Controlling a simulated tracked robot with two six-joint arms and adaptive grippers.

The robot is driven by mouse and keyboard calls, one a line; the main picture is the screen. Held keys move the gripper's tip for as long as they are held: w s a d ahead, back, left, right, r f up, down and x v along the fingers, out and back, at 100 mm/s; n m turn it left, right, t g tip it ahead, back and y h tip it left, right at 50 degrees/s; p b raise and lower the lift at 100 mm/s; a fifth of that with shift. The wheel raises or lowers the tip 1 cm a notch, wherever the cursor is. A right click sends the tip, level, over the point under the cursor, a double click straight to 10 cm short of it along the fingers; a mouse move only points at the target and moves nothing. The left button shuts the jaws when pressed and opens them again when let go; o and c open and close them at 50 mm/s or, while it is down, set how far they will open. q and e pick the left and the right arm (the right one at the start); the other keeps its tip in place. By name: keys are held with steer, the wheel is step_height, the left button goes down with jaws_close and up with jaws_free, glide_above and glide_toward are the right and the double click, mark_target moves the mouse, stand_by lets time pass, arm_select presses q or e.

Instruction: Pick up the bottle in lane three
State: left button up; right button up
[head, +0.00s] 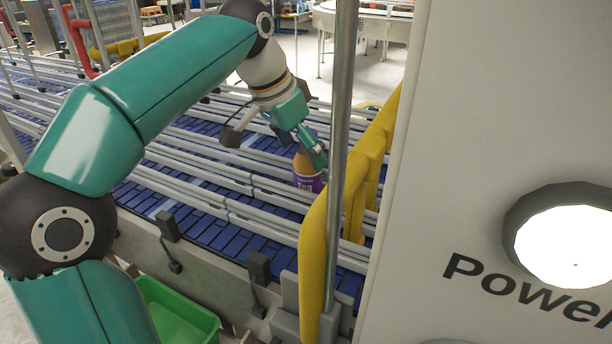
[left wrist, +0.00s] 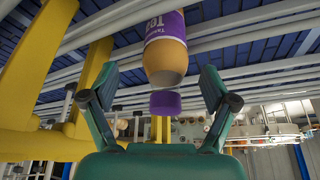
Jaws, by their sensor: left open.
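An orange-brown bottle (head: 304,165) with a purple label stands in a lane of the blue conveyor, between grey rails. In the left wrist view the same bottle (left wrist: 165,60) shows its purple cap (left wrist: 165,103) towards my gripper. My left gripper (head: 311,147) is at the bottle's upper part in the head view and hides some of it. In the left wrist view its two fingers (left wrist: 160,88) are open, one on each side of the cap, with gaps to both. Contact is not visible. The lane number cannot be read. My right gripper is not in view.
Grey guide rails (head: 195,200) run along the blue conveyor (head: 195,227). A yellow guard rail (head: 313,262) and a metal post (head: 342,110) stand close right of the bottle. A large pale panel (head: 480,150) fills the right side. A green bin (head: 178,315) is below, in front.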

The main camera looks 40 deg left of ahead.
mark_target(305, 165)
arm_select(q)
steer(key=x, duration=0.5)
steer(key=shift+s+a+p, duration=0.25)
steer(key=shift+a+p, duration=0.05)
steer(key=shift+a, duration=0.1)
steer(key=c, duration=1.4)
steer(key=shift+c, duration=0.4)
steer(key=shift+r, duration=0.1)
